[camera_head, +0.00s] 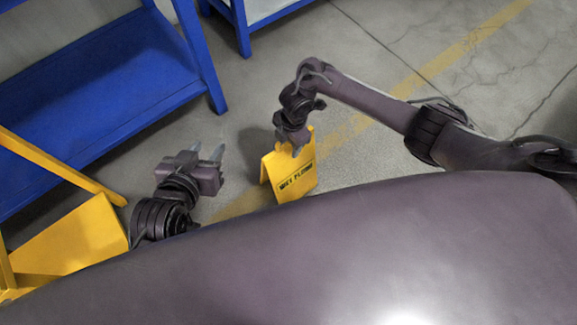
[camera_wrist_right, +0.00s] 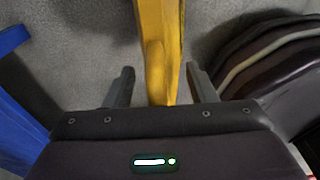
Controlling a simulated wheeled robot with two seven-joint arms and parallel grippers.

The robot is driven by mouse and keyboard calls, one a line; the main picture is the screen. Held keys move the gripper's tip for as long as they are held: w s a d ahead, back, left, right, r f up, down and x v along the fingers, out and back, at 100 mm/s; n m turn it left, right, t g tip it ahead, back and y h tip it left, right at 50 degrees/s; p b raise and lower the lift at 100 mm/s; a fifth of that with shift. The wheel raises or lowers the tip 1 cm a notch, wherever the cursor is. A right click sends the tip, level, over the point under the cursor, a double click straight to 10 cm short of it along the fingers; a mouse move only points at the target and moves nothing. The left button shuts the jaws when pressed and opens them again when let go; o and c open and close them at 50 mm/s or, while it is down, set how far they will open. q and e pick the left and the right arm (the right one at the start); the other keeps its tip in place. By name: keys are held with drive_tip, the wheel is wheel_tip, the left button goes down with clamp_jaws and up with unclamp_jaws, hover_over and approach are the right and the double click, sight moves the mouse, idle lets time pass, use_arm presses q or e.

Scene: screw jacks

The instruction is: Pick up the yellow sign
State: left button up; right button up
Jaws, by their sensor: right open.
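The yellow sign (camera_head: 290,176) stands upright as an A-frame on the floor, with dark lettering on its front panel. My right gripper (camera_head: 296,148) is at the top of the sign in the head view and hides part of its upper edge. In the right wrist view the sign (camera_wrist_right: 158,50) runs between the two open fingers of my right gripper (camera_wrist_right: 160,88), with a gap on the left and a smaller one on the right. My left gripper (camera_head: 206,154) is open and empty, to the left of the sign above the floor.
Blue shelving (camera_head: 110,85) stands at the left, with another blue frame (camera_head: 243,30) at the top. A yellow cart-like object (camera_head: 75,240) is at the lower left. The grey floor (camera_head: 375,160) right of the sign is clear, with a faded yellow stripe (camera_head: 450,55).

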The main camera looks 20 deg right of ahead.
drive_tip(key=shift+c, duration=0.4)
clamp_jaws()
idle(1.1)
